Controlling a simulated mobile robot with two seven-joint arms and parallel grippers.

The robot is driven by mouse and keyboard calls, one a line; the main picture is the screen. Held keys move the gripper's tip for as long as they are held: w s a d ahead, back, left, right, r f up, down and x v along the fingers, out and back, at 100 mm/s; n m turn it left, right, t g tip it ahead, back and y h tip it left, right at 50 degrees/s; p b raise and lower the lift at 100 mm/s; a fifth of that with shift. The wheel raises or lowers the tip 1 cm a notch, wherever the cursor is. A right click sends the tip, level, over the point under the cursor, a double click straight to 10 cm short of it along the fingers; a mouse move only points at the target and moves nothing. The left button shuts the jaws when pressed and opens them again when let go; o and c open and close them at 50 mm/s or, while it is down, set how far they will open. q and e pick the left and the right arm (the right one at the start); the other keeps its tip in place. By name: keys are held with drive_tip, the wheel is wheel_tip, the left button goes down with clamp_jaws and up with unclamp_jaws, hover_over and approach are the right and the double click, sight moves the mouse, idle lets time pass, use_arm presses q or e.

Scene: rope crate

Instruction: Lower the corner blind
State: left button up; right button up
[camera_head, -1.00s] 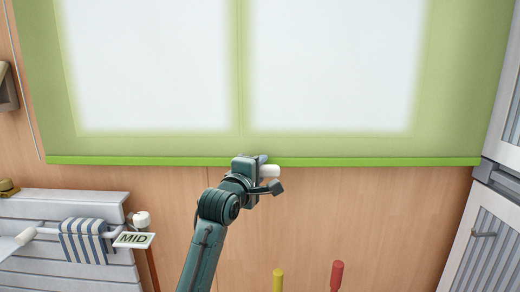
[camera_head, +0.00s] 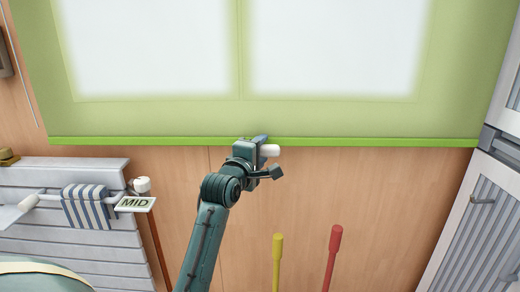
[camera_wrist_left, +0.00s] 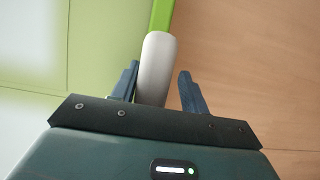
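A pale green blind (camera_head: 80,115) hangs over a window with two bright panes. Its bright green bottom bar (camera_head: 380,142) sits below the panes and looks level. A white handle (camera_head: 270,150) is at the bar, right of the middle gap between the panes. My left gripper (camera_head: 264,140) is at that handle, reaching up from below. In the left wrist view the white handle (camera_wrist_left: 156,65) lies between my two dark fingers, against the left one; a narrow gap shows beside the right one. My right gripper is not in view.
Yellow (camera_head: 277,260) and red (camera_head: 333,255) handled rods stand below the blind. A grey louvred cabinet (camera_head: 485,215) is at the right.

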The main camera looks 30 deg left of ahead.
use_arm(q)
drive_tip(key=shift+o, duration=0.2)
drive_tip(key=shift+r, duration=0.15)
drive_tip(key=shift+s, duration=0.15)
drive_tip(key=s+d, duration=0.2)
drive_tip(key=s, duration=1)
drive_tip(key=shift+s, duration=0.35)
